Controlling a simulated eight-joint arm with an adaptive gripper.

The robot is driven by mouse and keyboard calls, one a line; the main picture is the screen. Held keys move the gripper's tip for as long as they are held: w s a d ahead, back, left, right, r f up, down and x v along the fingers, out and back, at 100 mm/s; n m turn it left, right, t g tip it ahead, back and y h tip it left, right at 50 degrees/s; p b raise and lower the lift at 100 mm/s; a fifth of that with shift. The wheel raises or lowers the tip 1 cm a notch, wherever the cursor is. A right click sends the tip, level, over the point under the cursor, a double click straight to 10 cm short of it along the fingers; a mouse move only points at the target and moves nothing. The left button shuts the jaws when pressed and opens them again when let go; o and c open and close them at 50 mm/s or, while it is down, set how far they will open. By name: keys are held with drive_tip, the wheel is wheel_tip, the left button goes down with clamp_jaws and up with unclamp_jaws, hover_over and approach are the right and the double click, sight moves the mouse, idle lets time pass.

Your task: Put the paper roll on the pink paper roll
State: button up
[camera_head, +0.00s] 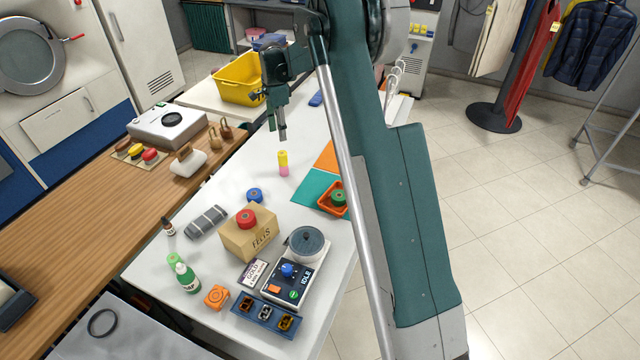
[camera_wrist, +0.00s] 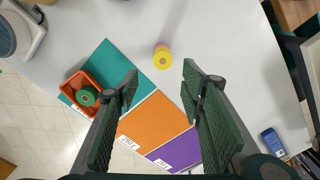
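A yellow paper roll (camera_head: 283,157) stands on top of the pink paper roll (camera_head: 283,171) on the white table. The two form a small upright stack. In the wrist view the yellow roll (camera_wrist: 163,62) shows from above, with only a sliver of the pink roll (camera_wrist: 161,46) visible behind it. My gripper (camera_head: 283,138) is above the stack, pointing down, with a gap between it and the yellow roll. In the wrist view my gripper's fingers (camera_wrist: 160,82) are spread apart with nothing between them.
An orange tray (camera_head: 325,198) holding a green roll (camera_head: 338,197) stands on a teal mat (camera_head: 308,185) near the stack. A cardboard box (camera_head: 248,243) with a red roll (camera_head: 246,218), and a blue roll (camera_head: 255,195), are nearer. A yellow bin (camera_head: 238,92) is behind.

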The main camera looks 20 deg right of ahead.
drive_tip(key=s+a+r+n+t, duration=0.15)
drive_tip(key=s+r+n, duration=0.25)
drive_tip(key=s+r, duration=0.85)
drive_tip(key=s+r+n+t, duration=0.2)
drive_tip(key=s+r+n, duration=0.3)
drive_tip(key=s+r, duration=0.8)
drive_tip(key=s+f+n+t, duration=0.1)
drive_tip(key=s+f+n, duration=0.3)
drive_tip(key=s, duration=1.2)
drive_tip(key=s+a+f+n+t, duration=0.1)
drive_tip(key=s+f+n, duration=0.3)
drive_tip(key=s, duration=1.1)
drive_tip(key=shift+s+f+n+t, duration=0.3)
drive_tip(key=shift+s+t, duration=0.1)
drive_tip(key=shift+t, duration=0.35)
